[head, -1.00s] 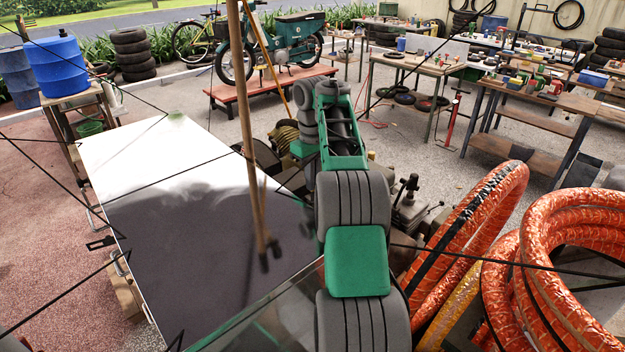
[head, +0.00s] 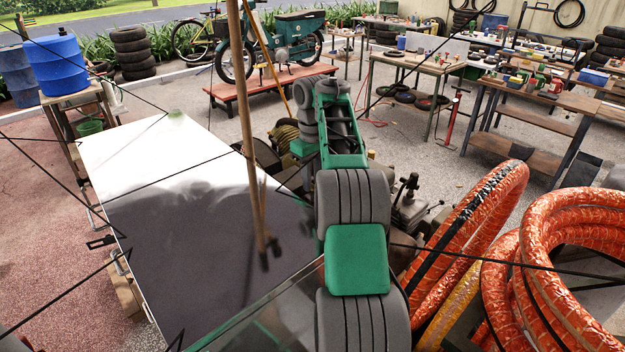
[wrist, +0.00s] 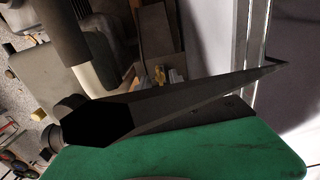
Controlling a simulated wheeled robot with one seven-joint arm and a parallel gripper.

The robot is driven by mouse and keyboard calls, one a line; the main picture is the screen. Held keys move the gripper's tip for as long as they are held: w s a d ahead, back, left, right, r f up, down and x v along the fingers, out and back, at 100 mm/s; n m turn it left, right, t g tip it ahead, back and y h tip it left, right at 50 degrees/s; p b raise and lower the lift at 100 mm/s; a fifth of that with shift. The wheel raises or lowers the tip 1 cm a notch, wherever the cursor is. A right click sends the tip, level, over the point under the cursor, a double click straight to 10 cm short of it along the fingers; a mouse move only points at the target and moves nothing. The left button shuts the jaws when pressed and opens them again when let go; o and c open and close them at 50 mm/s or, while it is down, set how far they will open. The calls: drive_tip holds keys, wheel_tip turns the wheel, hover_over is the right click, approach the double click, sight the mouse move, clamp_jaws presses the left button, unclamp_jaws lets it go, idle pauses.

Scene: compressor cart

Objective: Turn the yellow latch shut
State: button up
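A small yellow piece (wrist: 160,74) shows near the middle of the wrist view, among machine parts. It may be the yellow latch, but it is too small and dark to tell its angle. A dark tapered shape (wrist: 200,102) lies across the wrist view in front of a green surface. I cannot tell whether it is one of my fingers. No pair of fingertips is clear in either view. In the head view my green and grey arm reaches away over the machinery and hides what is beneath it, and my gripper cannot be made out there.
A large pale and dark panel (head: 150,170) lies left of my arm. Orange wrapped hose coils (head: 560,240) stand close on the right. A brown pole (head: 250,130) and thin black lines cross the head view. Workbenches (head: 520,95) stand farther back, with open floor before them.

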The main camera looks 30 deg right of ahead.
wheel_tip(320, 180, up, 8)
drive_tip(key=p, duration=0.6)
drive_tip(key=shift+f, duration=0.15)
drive_tip(key=shift+s+f, duration=0.1)
drive_tip(key=shift+f, duration=0.05)
